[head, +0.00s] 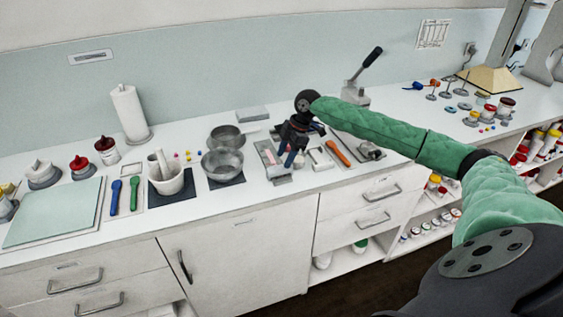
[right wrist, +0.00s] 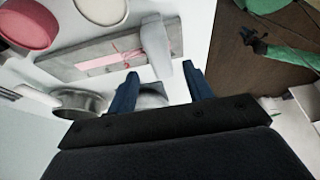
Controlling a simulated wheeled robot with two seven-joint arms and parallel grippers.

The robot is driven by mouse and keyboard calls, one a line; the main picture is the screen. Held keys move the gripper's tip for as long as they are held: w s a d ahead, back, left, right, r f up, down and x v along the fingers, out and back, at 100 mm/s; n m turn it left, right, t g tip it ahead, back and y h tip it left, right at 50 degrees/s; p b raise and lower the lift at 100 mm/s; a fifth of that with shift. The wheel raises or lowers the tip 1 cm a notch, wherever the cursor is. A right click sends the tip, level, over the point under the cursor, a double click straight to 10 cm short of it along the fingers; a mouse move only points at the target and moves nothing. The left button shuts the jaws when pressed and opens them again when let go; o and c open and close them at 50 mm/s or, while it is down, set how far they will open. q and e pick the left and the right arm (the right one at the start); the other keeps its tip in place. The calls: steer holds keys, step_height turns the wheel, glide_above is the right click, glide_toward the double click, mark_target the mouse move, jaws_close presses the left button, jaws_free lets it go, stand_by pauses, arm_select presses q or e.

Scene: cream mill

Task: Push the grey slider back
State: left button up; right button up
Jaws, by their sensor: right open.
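My right gripper (head: 287,155) is over the worktop, fingers pointing down, at a grey board (head: 273,179) with a pink strip. In the right wrist view the gripper (right wrist: 161,84) has its two blue fingers apart with nothing held between them. The grey slider (right wrist: 155,45) is a pale grey block lying across one end of the grey board (right wrist: 85,57), beside the pink strip. It is just beyond the fingertips in that view; I cannot tell if they touch it. In the head view the gripper hides much of the board. My left gripper is not in view.
Metal bowls (head: 222,163) stand left of the board. A white block (head: 321,158) and an orange-handled tool (head: 338,153) lie to the right, near a lever press (head: 356,92). A grey block (head: 253,114) lies behind. The worktop's front edge is close.

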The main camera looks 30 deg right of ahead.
mark_target(280, 166)
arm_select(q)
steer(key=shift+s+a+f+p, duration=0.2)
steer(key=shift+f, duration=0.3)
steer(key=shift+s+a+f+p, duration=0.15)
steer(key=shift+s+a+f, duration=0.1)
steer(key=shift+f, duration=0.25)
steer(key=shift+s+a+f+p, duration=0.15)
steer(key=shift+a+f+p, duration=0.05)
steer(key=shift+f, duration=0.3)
arm_select(e)
steer(key=shift+x, duration=2)
